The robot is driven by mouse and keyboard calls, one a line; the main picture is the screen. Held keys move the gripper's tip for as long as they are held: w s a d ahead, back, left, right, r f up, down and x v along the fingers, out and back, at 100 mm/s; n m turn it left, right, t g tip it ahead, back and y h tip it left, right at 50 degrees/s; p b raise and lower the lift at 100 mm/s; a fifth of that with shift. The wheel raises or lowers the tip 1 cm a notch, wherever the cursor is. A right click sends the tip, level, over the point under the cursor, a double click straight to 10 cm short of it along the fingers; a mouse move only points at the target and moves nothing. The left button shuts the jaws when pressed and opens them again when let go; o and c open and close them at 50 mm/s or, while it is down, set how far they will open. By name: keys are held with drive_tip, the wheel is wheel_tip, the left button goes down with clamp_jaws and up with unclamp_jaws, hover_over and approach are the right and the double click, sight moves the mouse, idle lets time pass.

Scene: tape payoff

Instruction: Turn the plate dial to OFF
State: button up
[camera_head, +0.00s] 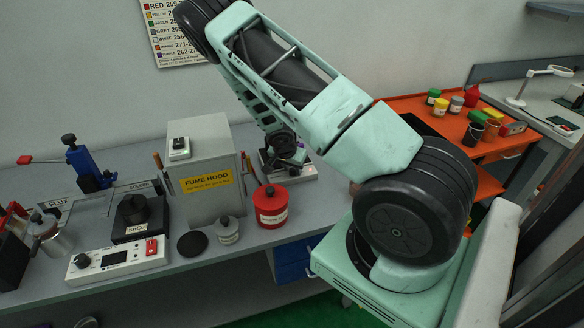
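The hot plate on the left of the bench has a white control box (118,262) with a small dark display and a red switch (151,247). A black dial (82,261) sits at the left end of its front. The dial's pointer and markings are too small to read. Behind the box is a dark plate (128,226) with a black labelled pot (134,210) on it. My arm reaches from the lower right up to the top left and leaves the frame there. I cannot make out my gripper. No part of my arm covers the dial.
A grey fume hood box (207,165), a red canister (271,206), a small grey jar (227,230) and a black disc (192,244) stand right of the plate. A metal jug (47,236) and blue press (86,165) stand left. An orange cart (485,145) is at right.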

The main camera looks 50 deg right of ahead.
clamp_jaws()
